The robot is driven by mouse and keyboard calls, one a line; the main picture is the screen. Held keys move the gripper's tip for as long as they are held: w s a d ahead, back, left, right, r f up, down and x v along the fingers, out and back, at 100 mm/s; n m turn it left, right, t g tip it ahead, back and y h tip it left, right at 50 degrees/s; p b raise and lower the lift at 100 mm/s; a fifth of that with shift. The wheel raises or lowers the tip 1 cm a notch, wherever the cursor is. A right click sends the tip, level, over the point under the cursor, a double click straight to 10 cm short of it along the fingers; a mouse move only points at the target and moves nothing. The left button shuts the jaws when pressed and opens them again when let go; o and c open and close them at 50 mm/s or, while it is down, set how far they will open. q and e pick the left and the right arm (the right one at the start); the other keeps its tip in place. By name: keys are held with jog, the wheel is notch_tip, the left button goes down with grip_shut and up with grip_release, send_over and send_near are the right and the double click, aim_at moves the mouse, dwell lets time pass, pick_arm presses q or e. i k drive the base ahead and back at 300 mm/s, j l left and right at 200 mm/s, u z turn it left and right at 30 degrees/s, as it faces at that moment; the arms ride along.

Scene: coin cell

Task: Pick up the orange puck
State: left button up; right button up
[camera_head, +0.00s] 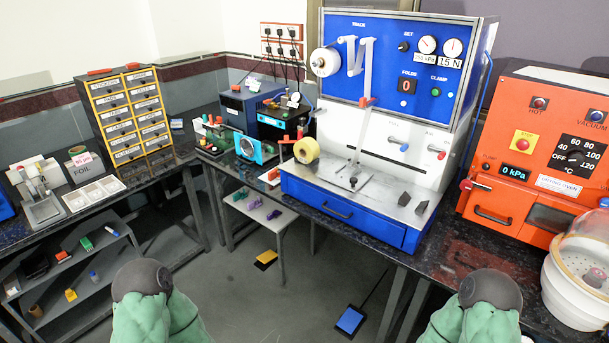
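I cannot make out an orange puck for certain. A small orange-red item (63,256) lies on the upper level of the grey shelf unit at the left. A small brownish-orange item (36,311) lies on its lower level. Both are too small to tell their shape. Parts of my two arms, green with dark round joints, show at the bottom edge. Neither of my grippers is in view.
The shelf unit (85,268) also holds several small items. A labelled drawer cabinet (126,118) stands on the left bench. A blue machine (398,70) and an orange oven (530,150) stand on the right bench. Blue (350,320) and yellow (266,259) pedals lie on the floor.

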aim_at(272, 174)
jog(key=i+j+z, duration=0.25)
jog(key=z, duration=0.2)
jog(key=i+j+z, duration=0.15)
jog(key=j+z, duration=0.3)
jog(key=i+j+z, duration=0.15)
jog(key=j+z, duration=0.3)
jog(key=l, duration=0.1)
